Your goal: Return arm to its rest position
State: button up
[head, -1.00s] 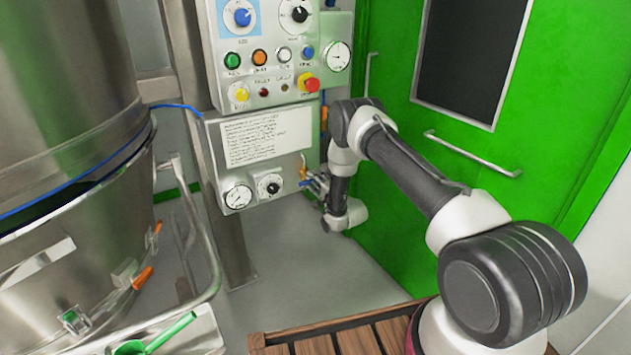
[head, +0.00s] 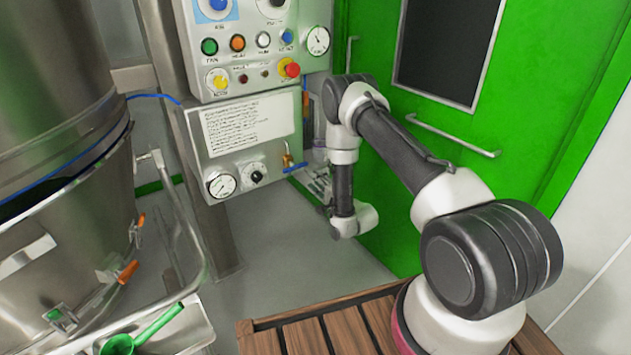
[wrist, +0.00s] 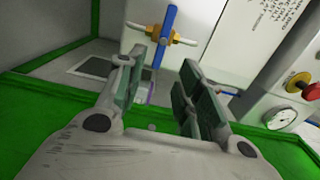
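My arm reaches out from the lower right of the head view, bent at the elbow with its wrist hanging in front of the green door (head: 400,200). My gripper (head: 318,184) is small and partly dark there, just right of the lower control box (head: 240,140). In the wrist view my gripper (wrist: 163,88) has its two dark green finger pads apart, with nothing held between them. Beyond the fingers a blue-handled valve (wrist: 164,35) with brass fittings shows, apart from the pads.
A button panel (head: 250,50) sits above the lower box. A large steel vessel (head: 60,180) with a tube frame and a green scoop (head: 145,335) stands left. A door handle (head: 455,135) juts out behind my arm. A slatted wooden platform (head: 320,330) lies below. Grey floor is clear between.

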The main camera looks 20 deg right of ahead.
jog(key=s+d+f+n+g+h, duration=0.1)
jog(key=s+f+n+g, duration=0.2)
jog(key=f, duration=0.4)
jog(key=s+d+f+n+g+h, duration=0.1)
jog(key=s+f+n+g, duration=0.1)
jog(key=f+g, duration=0.3)
jog(key=s+d+n+g+h, duration=0.25)
jog(key=s+n+g, duration=0.2)
jog(key=s, duration=0.35)
jog(key=s+d+r+n, duration=0.1)
jog(key=s+r, duration=0.9)
jog(key=r, duration=0.7)
jog(key=s+d+r+n, duration=0.2)
jog(key=s+r, duration=0.9)
jog(key=r, duration=0.6)
jog(key=s+d+r+n+h, duration=0.1)
jog(key=s+r+n, duration=0.1)
jog(key=s+r, duration=0.8)
notch_tip(320, 180, up, 8)
jog(key=shift+s+d+f, duration=0.15)
jog(key=shift+s+d, duration=0.2)
jog(key=shift+d, duration=0.05)
